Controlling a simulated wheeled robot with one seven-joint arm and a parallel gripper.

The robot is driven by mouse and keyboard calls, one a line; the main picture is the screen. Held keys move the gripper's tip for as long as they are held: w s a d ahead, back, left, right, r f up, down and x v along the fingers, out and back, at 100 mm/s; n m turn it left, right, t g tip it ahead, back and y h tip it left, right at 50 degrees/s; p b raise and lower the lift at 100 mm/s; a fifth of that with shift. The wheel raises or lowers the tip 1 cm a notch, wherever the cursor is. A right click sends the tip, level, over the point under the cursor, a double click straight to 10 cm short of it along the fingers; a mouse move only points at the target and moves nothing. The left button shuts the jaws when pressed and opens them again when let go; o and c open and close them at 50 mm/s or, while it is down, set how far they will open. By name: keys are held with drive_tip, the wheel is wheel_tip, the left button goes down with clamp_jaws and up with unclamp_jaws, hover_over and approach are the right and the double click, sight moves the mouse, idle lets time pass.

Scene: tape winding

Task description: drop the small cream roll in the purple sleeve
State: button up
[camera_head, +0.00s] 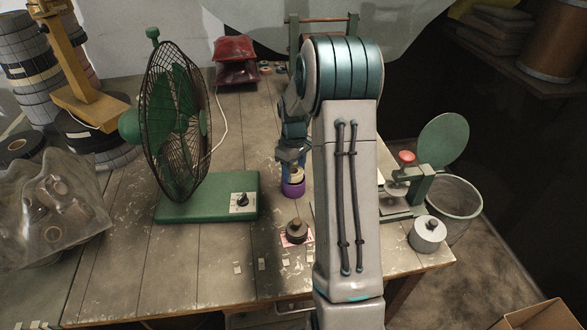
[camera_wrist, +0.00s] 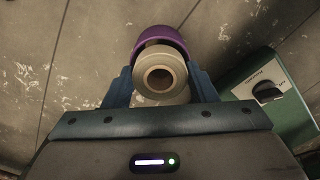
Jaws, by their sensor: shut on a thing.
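The small cream roll (camera_wrist: 178,66) is between the two blue fingers of my gripper (camera_wrist: 160,82), which is shut on it. Its round end and dark central hole face the wrist camera. The purple sleeve (camera_wrist: 162,34) shows as an arc beyond the roll's upper edge; the roll hides the rest. In the head view the purple sleeve (camera_head: 293,189) stands on the bench under my gripper (camera_head: 291,165). The cream roll (camera_head: 298,174) shows right at the sleeve's top. I cannot tell whether its lower edge is inside the sleeve.
A green caged fan (camera_head: 176,125) on a green base (camera_head: 200,207) stands to the left. A dark brass-coloured weight (camera_head: 297,231) sits in front of the sleeve. A green device with a round plate (camera_head: 443,142) and a grey canister (camera_head: 427,234) are at the right.

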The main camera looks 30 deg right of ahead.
drive_tip(key=o, duration=1.4)
drive_tip(key=shift+o, duration=0.2)
drive_tip(key=shift+r, duration=0.1)
drive_tip(key=shift+r+p, duration=2)
drive_tip(key=shift+r, duration=0.95)
